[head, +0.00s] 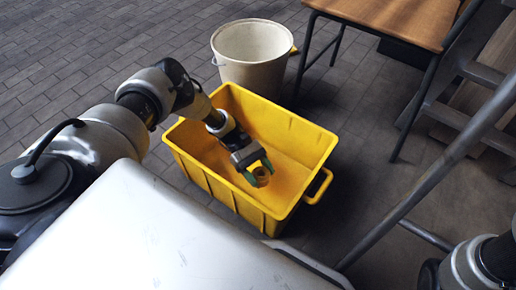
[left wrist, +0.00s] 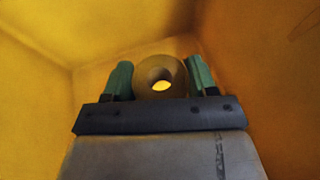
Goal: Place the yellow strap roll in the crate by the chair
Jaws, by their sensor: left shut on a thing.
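The yellow strap roll (head: 261,176) is between the fingers of my left gripper (head: 257,172), low inside the yellow crate (head: 310,150). In the left wrist view the roll (left wrist: 158,77) shows as a ring with a hole, a green finger on each side of it. My left gripper (left wrist: 160,80) is shut on it. The crate walls (left wrist: 265,60) surround the gripper there. I cannot tell whether the roll touches the crate floor. The chair (head: 400,22), with a wooden seat and dark legs, stands behind and right of the crate. My right gripper is not in view.
A pale bucket (head: 252,52) stands just behind the crate. A metal rail (head: 440,165) runs diagonally at the right, near wooden steps (head: 485,85). The paved floor (head: 80,45) at the far left is clear.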

